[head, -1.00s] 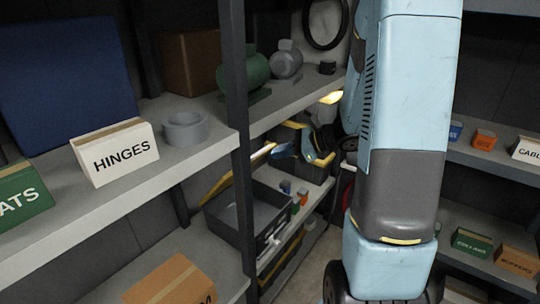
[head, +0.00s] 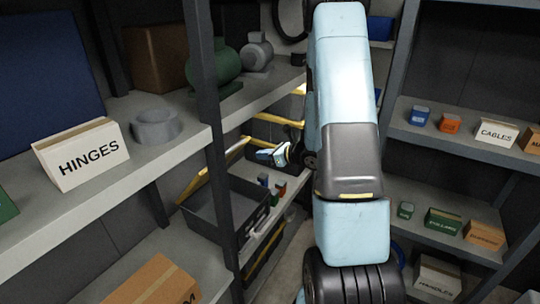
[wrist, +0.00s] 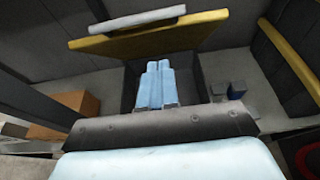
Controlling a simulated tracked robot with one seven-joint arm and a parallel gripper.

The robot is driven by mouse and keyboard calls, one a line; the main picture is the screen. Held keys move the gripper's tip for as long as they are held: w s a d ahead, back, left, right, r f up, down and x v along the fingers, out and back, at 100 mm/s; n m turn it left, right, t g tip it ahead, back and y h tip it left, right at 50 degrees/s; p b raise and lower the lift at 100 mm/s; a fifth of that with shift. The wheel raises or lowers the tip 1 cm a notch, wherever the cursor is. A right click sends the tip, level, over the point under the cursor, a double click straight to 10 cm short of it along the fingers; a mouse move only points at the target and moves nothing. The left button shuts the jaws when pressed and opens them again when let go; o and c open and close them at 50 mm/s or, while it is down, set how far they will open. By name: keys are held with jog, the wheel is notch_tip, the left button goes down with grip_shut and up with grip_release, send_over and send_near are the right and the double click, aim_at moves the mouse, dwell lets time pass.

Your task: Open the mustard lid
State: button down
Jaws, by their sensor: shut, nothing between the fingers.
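The mustard lid (head: 212,173) stands tilted up over a dark grey bin (head: 232,226) on the lower left shelf. In the wrist view the lid (wrist: 150,40) is a mustard panel with a pale grey bar along its upper edge, and the dark bin interior shows beneath it. My gripper (head: 272,155) is to the right of the lid's raised end, with a small gap between them in the head view. In the wrist view its light blue fingers (wrist: 155,66) are together and empty, pointing at the bin below the lid. Whether they touch anything there is unclear.
A shelf post (head: 208,120) stands left of my arm and partly hides the bin. A yellow-edged dark panel (wrist: 290,55) is further right. Right shelves hold boxes, including the cables box (head: 495,133).

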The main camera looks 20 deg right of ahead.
jog(key=w+a, duration=0.4)
jog(key=w, duration=0.2)
jog(key=shift+a+r, duration=0.15)
jog(key=shift+a, duration=0.1)
jog(key=shift+w, duration=0.1)
jog(key=w+a+r, duration=0.2)
jog(key=shift+w+r, duration=0.3)
jog(key=shift+r, duration=0.05)
jog(key=shift+d, duration=0.1)
